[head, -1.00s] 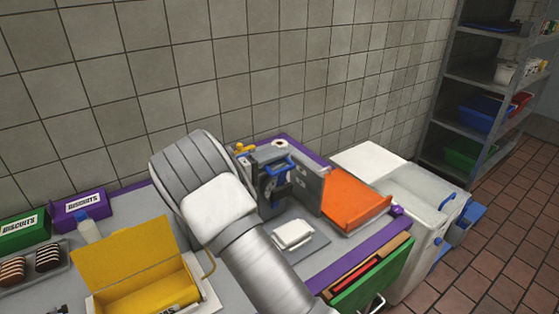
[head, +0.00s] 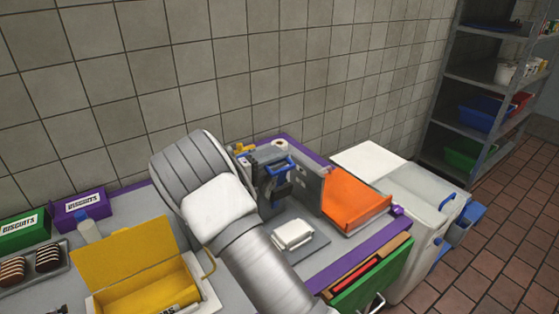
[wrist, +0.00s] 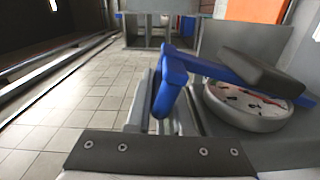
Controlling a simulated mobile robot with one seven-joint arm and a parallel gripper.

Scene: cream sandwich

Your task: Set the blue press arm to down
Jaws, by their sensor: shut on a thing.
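The blue press arm (head: 278,165) stands on the grey press at the back of the counter. In the wrist view its blue bar (wrist: 172,75) fills the middle, with a crosspiece running right to a dark grey block. My gripper (wrist: 160,112) is shut on the blue bar, its grey fingers on either side of the bar's lower end. In the head view my arm covers part of the counter, and the gripper at the press is hard to make out. A round pan with a pale, red-marked face (wrist: 245,105) lies under the crosspiece at the right.
A pale stack (head: 293,234) lies on a grey plate in front of the press. An orange tray (head: 355,198) stands to its right, beside an upright grey panel (head: 309,188). A yellow open box (head: 125,250) is at the left. The tiled wall is close behind.

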